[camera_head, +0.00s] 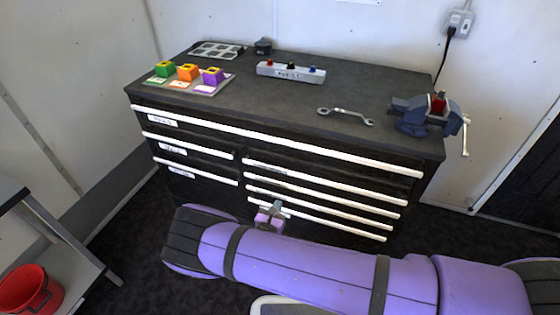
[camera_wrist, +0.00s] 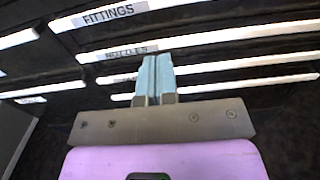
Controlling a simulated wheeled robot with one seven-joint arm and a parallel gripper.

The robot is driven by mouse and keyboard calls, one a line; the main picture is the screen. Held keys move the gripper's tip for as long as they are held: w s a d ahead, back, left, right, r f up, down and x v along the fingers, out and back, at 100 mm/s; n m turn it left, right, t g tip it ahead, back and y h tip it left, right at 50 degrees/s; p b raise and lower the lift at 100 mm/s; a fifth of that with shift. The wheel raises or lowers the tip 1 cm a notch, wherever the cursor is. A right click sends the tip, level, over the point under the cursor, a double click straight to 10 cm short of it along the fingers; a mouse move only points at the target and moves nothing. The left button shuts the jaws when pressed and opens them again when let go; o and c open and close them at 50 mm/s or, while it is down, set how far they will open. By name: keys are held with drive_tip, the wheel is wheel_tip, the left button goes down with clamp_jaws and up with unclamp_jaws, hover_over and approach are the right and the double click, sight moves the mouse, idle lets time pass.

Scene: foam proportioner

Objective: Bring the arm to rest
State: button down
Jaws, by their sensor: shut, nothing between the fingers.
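My purple arm lies folded across the lower part of the head view, in front of the black drawer cabinet (camera_head: 262,139). My gripper (camera_head: 276,206) is small there, close in front of the cabinet's lower drawers. In the wrist view my gripper (camera_wrist: 153,62) has its two pale blue fingers together, with nothing between them. The fingers point toward drawer fronts with white handles. A label reading FITTINGS (camera_wrist: 112,14) and one reading NOZZLES (camera_wrist: 123,52) show there. I cannot tell whether the fingertips touch the cabinet.
On the cabinet top are a tray with green, orange and purple blocks (camera_head: 187,72), a grey bar with coloured knobs (camera_head: 291,72), a wrench (camera_head: 345,115) and a blue vise (camera_head: 427,115). A red bucket (camera_head: 30,289) stands at lower left. Dark floor is free between it and the cabinet.

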drive_tip(key=w+d+r+m+g+h, duration=0.1)
drive_tip(key=d+r+m+g+h, duration=0.2)
drive_tip(key=r, duration=0.4)
drive_tip(key=w+d+r+m+g+h, duration=0.1)
drive_tip(key=w+d+r+m+g, duration=0.15)
drive_tip(key=r+m, duration=0.35)
drive_tip(key=w+d+r+m+g+h, duration=0.1)
drive_tip(key=d+r+m+g+h, duration=0.15)
drive_tip(key=r, duration=0.65)
drive_tip(key=s+d+r+m+g+y, duration=0.2)
drive_tip(key=d+r+m+g, duration=0.3)
drive_tip(key=r, duration=0.4)
drive_tip(key=s+d+r+m+g+y, duration=0.2)
drive_tip(key=s+d+r+m, duration=0.15)
drive_tip(key=d+r, duration=0.45)
drive_tip(key=s+d+r+m+y, duration=0.35)
drive_tip(key=s+r, duration=0.25)
drive_tip(key=r, duration=0.2)
drive_tip(key=s+d+r+m+y, duration=0.2)
drive_tip(key=s+d+r+m, duration=0.25)
drive_tip(key=s+r, duration=0.35)
drive_tip(key=s+d+r+m+t+y, duration=0.1)
drive_tip(key=s+r+m, duration=0.1)
drive_tip(key=s, duration=0.5)
drive_tip(key=s+d+r+m+t+y, duration=0.1)
drive_tip(key=s+r, duration=0.3)
drive_tip(key=s, duration=0.4)
drive_tip(key=shift+r+m+t+y, duration=0.35)
drive_tip(key=shift+m+t+y, duration=0.15)
drive_tip(key=shift+t+y, duration=0.15)
